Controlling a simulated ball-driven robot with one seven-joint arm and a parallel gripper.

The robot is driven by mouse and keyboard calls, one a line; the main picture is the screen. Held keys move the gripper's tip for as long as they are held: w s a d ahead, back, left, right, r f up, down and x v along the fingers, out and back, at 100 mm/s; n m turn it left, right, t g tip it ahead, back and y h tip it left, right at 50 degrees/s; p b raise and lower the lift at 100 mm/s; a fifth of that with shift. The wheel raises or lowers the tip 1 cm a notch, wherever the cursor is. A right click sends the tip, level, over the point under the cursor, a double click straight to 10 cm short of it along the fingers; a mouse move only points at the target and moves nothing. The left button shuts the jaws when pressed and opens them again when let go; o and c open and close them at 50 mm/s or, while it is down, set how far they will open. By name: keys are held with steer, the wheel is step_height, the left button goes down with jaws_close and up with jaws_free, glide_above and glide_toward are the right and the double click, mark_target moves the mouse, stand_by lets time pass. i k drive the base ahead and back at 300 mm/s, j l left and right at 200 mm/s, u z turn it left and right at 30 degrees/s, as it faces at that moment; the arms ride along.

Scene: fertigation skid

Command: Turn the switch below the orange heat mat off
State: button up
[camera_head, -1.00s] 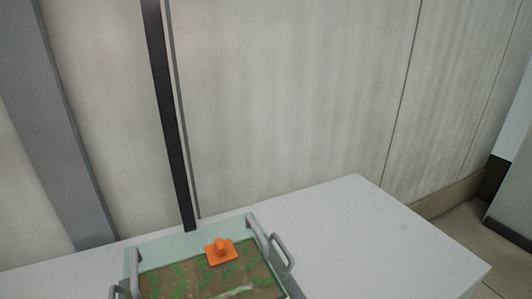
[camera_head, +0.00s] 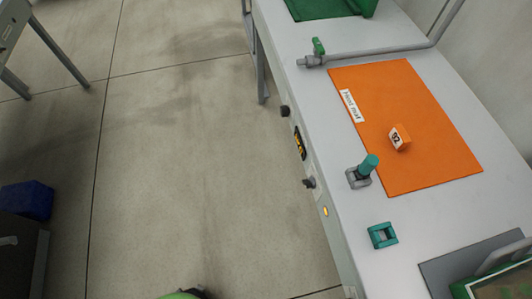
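The orange heat mat (camera_head: 415,135) lies flat on the grey-white bench, with a white "Heat mat" label (camera_head: 352,106) at its left edge. On the bench's front face below the mat there are two dark knob-like switches, one upper (camera_head: 285,111) and one lower (camera_head: 309,184). A black and yellow plate (camera_head: 299,143) sits between them. A small yellow light (camera_head: 326,212) glows just below the lower knob. The angle is steep, so I cannot tell how either knob is turned. My gripper is not in view.
On the mat stands an orange block (camera_head: 399,138) marked 92. A teal-topped fitting (camera_head: 362,171), a teal square piece (camera_head: 382,235) and a grey pipe with green valve handle (camera_head: 319,47) are on the bench (camera_head: 345,215). A blue bin (camera_head: 27,200) is at left. The floor (camera_head: 190,150) between is clear.

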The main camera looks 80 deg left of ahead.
mark_target(309, 184)
steer(key=u, duration=1.3)
